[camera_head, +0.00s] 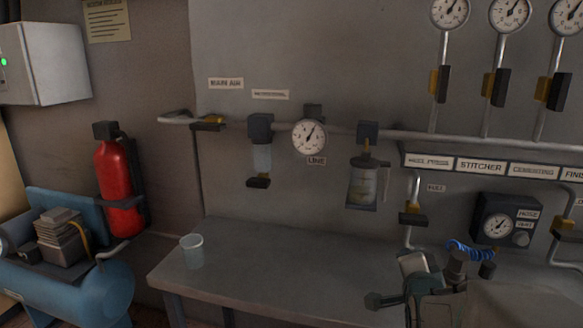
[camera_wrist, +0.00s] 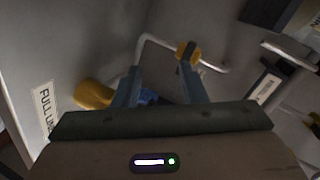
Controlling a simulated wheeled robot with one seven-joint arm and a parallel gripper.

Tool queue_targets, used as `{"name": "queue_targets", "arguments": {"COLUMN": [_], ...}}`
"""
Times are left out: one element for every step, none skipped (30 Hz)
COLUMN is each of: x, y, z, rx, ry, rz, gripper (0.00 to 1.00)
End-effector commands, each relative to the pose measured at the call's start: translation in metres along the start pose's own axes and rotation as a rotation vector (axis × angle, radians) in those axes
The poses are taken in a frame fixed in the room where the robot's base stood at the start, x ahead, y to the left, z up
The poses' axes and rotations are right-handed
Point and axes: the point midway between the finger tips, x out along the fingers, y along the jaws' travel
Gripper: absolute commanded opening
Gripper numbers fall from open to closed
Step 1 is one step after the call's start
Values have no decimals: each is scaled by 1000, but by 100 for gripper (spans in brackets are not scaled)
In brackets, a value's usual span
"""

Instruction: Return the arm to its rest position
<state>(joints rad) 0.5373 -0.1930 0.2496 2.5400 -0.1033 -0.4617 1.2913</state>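My arm shows at the lower right of the head view, in front of the bench's right part. Its pose relative to rest cannot be told from these frames. In the wrist view my gripper (camera_wrist: 161,68) has its two blue-grey fingers apart, with nothing held between them. Beyond the fingers are a bent grey pipe and a yellow-and-dark valve handle (camera_wrist: 188,50). A bit of blue (camera_wrist: 148,97) shows behind the left finger. I cannot tell the fingers apart clearly in the head view.
The grey bench (camera_head: 290,270) has a clear cup (camera_head: 192,251) at its left end. A regulator box (camera_head: 506,220) and blue coiled hose (camera_head: 468,250) are close to my arm. Wall pipes carry a gauge (camera_head: 309,137) and a lubricator bowl (camera_head: 363,183). The bench's middle is clear.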

Motion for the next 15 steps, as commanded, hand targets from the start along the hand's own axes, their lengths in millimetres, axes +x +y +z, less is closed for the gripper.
{"name": "queue_targets", "arguments": {"x": [-10, -15, -22, -28, -34, -43, -50, -58, -68, -76, -85, -97, -107, -117, -129], "y": [-9, -8, -7, -6, -5, -4, -4, -3, -2, -1, 0, 0, 1, 2, 2], "z": [6, 10, 16, 20, 24, 29, 32, 36, 41, 44, 47, 51, 54, 57, 59], "rx": [-88, -142, -214, -266, -319, -390, -444, -497, -568, -620, -671, -739, -790, -841, -904], "ry": [-36, -58, -92, -118, -146, -188, -221, -257, -306, -345, -387, -444, -490, -537, -598], "rz": [50, 84, 127, 159, 188, 226, 252, 277, 308, 329, 349, 371, 387, 400, 414], "gripper": [38, 38, 38, 38, 38, 38, 38, 38, 38, 38, 38, 38, 38, 38, 38]}}
